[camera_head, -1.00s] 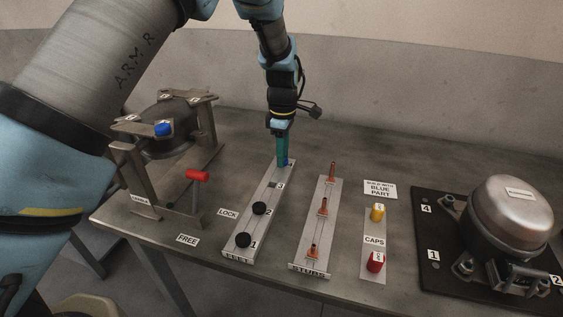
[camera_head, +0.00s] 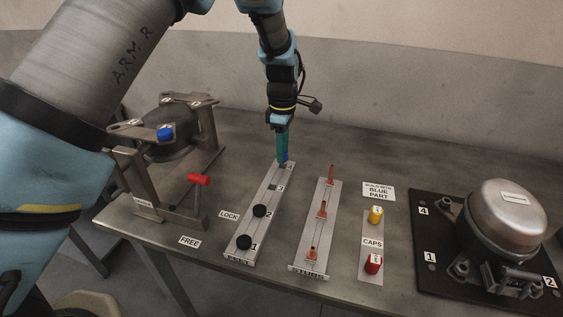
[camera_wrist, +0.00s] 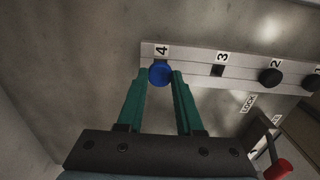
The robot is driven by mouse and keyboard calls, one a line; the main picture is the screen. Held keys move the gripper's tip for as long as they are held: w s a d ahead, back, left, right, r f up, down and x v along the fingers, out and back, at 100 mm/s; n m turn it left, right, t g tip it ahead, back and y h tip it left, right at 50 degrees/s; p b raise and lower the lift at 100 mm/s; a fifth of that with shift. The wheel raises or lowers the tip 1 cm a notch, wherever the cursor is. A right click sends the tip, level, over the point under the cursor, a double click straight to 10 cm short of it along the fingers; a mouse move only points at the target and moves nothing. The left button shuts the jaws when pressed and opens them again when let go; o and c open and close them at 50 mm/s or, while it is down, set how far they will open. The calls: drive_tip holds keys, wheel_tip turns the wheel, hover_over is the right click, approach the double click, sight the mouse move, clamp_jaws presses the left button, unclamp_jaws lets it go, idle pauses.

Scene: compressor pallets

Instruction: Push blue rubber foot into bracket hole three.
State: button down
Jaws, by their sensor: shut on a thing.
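My gripper (camera_head: 282,160) points down at the far end of the FEET rail (camera_head: 262,190). Its teal fingers are shut on a blue rubber foot (camera_wrist: 160,73) at spot 4 of the rail; the wrist view shows a finger on each side of it. In the head view the fingers mostly hide this foot. The bracket (camera_head: 198,100) is on the stand at the left, around a dark round body. Another blue foot (camera_head: 165,133) sits at the bracket's near corner. The bracket's hole numbers are too small to read surely.
Black feet stand at spots 1 (camera_head: 244,242) and 2 (camera_head: 260,211); spot 3 (camera_wrist: 217,71) is an empty square hole. A red-handled lever (camera_head: 199,180) stands by the LOCK and FREE labels. The STUDS rail (camera_head: 318,235), caps and a compressor (camera_head: 505,215) are to the right.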

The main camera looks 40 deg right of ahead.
drive_tip(key=shift+r+p, duration=1.3)
drive_tip(key=shift+r, duration=0.6)
drive_tip(key=shift+w+a+f, duration=0.1)
